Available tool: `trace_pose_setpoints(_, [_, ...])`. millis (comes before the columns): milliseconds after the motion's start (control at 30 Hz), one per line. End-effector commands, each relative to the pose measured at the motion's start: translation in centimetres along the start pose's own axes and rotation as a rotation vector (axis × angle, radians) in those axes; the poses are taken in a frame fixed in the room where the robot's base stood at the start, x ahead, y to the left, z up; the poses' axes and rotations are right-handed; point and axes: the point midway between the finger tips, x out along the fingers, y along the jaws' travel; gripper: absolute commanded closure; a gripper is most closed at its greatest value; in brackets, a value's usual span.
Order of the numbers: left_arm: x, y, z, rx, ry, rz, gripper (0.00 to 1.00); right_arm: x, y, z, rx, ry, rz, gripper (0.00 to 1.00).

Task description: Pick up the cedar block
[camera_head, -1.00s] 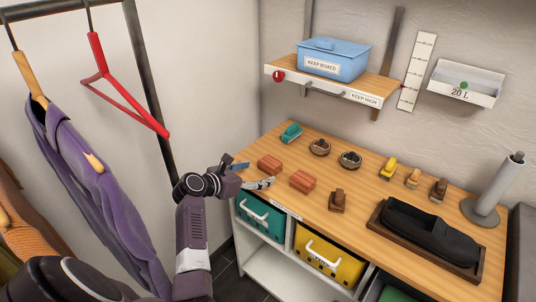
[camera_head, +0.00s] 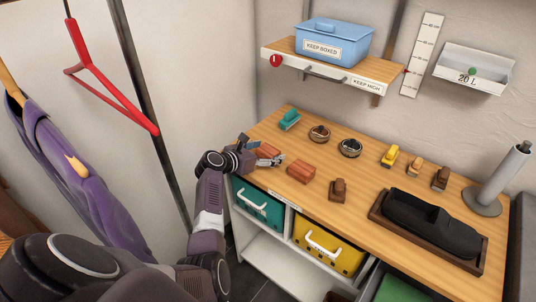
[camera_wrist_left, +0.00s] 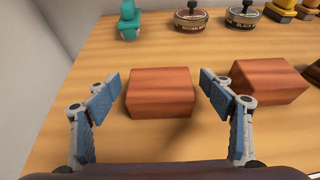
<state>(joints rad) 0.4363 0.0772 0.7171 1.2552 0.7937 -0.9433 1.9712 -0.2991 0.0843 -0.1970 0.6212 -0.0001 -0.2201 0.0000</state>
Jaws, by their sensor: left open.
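Two reddish-brown blocks lie on the wooden worktop. The left block (camera_head: 268,152) shows between the fingers of my left gripper (camera_head: 258,150) in the head view, partly hidden by them. In the left wrist view this block (camera_wrist_left: 160,92) sits just ahead, between the two blue-padded fingertips of my left gripper (camera_wrist_left: 161,92), with a gap on each side. The right block (camera_head: 301,172) lies apart, and it also shows in the left wrist view (camera_wrist_left: 268,80), close beyond the right finger. I cannot tell by looks which one is cedar. My left gripper is open and empty.
A teal brush (camera_head: 289,119), two round tins (camera_head: 319,133) and several brushes (camera_head: 390,156) stand behind and to the right. A dark shoe (camera_head: 432,222) lies in a tray. A shelf (camera_head: 300,62) hangs above. Teal (camera_head: 258,206) and yellow (camera_head: 328,252) bins sit below the worktop.

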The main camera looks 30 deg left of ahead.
Motion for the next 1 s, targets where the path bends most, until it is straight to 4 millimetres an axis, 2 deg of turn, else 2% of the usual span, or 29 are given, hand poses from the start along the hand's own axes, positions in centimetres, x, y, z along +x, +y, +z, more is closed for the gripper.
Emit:
trace_pose_setpoints(100, [0.3,0.0,0.1,0.001,-0.001,0.001,0.25,0.0,-0.9,-1.2,0.003,0.019,-0.010,0.75])
trace_pose_setpoints(267, [0.2,0.0,0.1,0.001,-0.001,0.001,0.25,0.0,-1.2,-1.1,0.002,0.016,-0.013,0.75])
trace_pose_setpoints(700, [0.2,0.1,0.1,0.001,-0.001,0.001,0.71,0.0,-0.4,0.5,-0.003,-0.007,-0.005,0.75])
trace_pose_setpoints(1000, [0.1,0.1,0.4,0.002,-0.002,0.001,0.71,-0.1,-0.3,0.4,-0.003,-0.006,-0.003,0.75])
